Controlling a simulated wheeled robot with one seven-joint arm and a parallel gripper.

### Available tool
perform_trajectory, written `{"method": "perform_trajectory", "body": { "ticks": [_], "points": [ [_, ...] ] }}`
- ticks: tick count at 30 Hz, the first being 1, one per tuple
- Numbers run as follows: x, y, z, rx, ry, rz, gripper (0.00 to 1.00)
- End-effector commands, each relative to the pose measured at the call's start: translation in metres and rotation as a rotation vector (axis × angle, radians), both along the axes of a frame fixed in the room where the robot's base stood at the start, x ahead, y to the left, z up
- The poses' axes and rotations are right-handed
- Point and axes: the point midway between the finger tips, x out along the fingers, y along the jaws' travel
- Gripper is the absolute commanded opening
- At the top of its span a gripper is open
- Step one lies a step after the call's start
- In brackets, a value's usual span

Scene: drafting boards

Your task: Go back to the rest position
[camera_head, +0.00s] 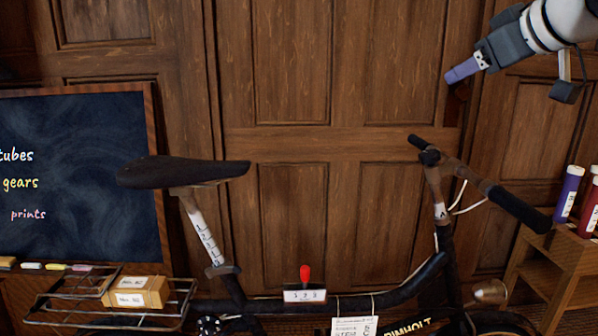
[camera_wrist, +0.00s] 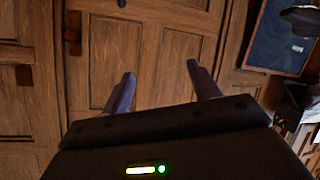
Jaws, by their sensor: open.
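My gripper (camera_head: 463,70) is at the upper right of the head view, raised in front of the wood-panelled wall, above and to the right of the bicycle's handlebar. In the wrist view my gripper (camera_wrist: 160,92) shows two purple fingers spread apart, with nothing between them but the wooden panelling behind. It touches nothing that I can see.
A bicycle (camera_head: 400,290) with a black saddle (camera_head: 182,172) and handlebar (camera_head: 517,208) stands across the front. A chalkboard (camera_head: 75,170) is at the left. A box (camera_head: 137,291) sits on the rack. Tubes (camera_head: 568,192) stand on a wooden shelf (camera_head: 560,262) at the right.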

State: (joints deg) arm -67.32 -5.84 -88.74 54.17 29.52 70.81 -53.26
Motion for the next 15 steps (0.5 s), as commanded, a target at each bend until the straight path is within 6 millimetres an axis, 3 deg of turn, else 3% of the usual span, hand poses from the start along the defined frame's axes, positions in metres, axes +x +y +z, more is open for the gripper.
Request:
{"method": "perform_trajectory", "body": {
  "ticks": [8, 15],
  "points": [
    [0.003, -0.015, -0.035, 0.098, 0.073, -0.022, 0.61],
    [0.0, -0.024, -0.084, 0.222, 0.175, -0.048, 0.61]
  ]
}}
